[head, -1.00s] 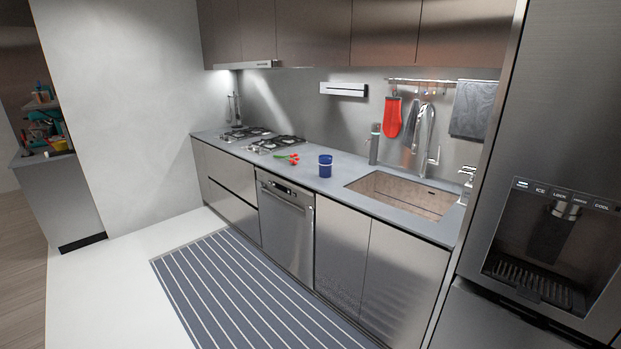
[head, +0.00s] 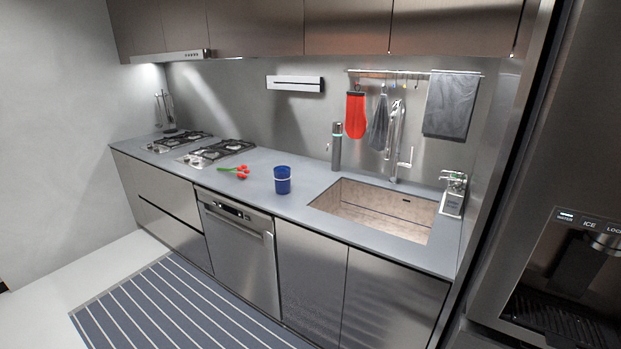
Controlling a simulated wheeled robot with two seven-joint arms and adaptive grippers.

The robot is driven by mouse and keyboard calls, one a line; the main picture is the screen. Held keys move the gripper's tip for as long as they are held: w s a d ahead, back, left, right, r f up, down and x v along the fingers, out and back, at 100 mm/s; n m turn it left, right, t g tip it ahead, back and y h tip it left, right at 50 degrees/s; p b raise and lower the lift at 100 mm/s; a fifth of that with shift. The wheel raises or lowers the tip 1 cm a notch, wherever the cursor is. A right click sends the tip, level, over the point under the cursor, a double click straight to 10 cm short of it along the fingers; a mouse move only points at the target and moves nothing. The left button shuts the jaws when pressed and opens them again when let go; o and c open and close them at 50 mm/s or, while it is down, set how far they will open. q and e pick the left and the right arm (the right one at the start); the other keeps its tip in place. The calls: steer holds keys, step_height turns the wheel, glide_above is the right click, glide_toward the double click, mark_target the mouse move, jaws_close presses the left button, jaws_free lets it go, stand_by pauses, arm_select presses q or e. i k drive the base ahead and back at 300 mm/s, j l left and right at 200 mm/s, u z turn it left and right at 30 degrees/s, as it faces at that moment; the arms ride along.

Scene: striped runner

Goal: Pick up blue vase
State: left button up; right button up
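The blue vase (head: 283,181) stands upright on the grey countertop (head: 262,203), between the stove and the sink. It is a short, dark blue, cup-like vessel with a pale band near its top. Red flowers with green stems (head: 238,172) lie on the counter to its left, apart from it. Neither of my grippers shows in the head view.
The sink (head: 375,208) is right of the vase, with a grey-green bottle (head: 337,147) behind. Gas burners (head: 215,151) are on the left. A dishwasher (head: 240,252) and cabinets front the counter. A striped runner (head: 180,305) covers the floor. The fridge (head: 560,220) stands at right.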

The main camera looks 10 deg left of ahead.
mark_target(282, 175)
steer(key=i+j+z, duration=0.6)
steer(key=i+j, duration=0.15)
steer(key=j, duration=0.2)
